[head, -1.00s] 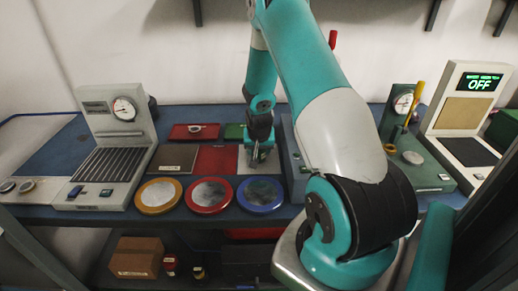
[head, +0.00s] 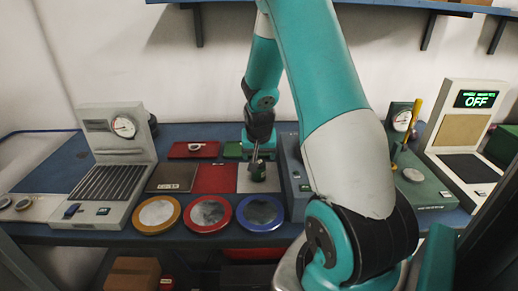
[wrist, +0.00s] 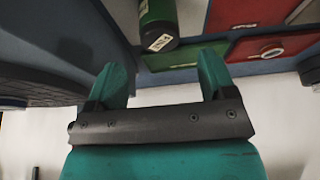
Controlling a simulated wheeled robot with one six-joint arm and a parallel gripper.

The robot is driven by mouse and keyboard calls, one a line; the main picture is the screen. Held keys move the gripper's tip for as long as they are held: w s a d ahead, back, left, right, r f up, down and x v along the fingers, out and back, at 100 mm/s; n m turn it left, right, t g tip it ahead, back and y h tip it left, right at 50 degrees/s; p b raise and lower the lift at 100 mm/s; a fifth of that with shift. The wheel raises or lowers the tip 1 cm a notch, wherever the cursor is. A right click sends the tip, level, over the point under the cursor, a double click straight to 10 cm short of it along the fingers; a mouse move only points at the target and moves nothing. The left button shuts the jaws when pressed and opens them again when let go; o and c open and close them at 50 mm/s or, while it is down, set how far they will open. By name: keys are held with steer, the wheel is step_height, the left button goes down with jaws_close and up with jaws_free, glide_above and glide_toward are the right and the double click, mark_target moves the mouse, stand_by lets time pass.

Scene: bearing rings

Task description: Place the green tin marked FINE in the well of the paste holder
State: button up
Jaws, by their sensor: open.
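A small dark green tin (head: 257,172) stands upright on the pale square mat (head: 246,185) in the head view. In the wrist view the green tin (wrist: 157,22) is at the top edge, with a white label too small to read.
A grey block (head: 293,175) stands close right of the mat. A low green tray (head: 233,150) lies behind it, with a red tray (head: 193,150) holding a ring to its left. Yellow (head: 157,214), red (head: 207,214) and blue (head: 260,213) rimmed dishes line the front edge.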

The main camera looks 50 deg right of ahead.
steer(key=s+a+r+n+y, duration=0.1)
steer(key=a+r+n+y, duration=0.2)
steer(key=a, duration=0.5)
steer(key=s+a+r+n, duration=0.1)
steer(key=a+r+n, duration=0.1)
steer(key=a+r, duration=0.45)
steer(key=a+r+n+y, duration=0.2)
steer(key=a+r+n, duration=0.1)
steer(key=a, duration=0.7)
steer(key=s+a+r+n+g+y, duration=0.1)
steer(key=s+a+r+n, duration=0.2)
steer(key=s+a, duration=0.4)
steer(key=s+a+r+n+g+y, duration=0.1)
steer(key=s+a+r+n+g, duration=0.1)
steer(key=s+a+n, duration=0.4)
steer(key=s+a+r, duration=0.1)
steer(key=s, duration=0.3)
steer(key=shift+a+y, duration=0.3)
steer(key=shift+a, duration=0.1)
steer(key=shift+o, duration=0.4)
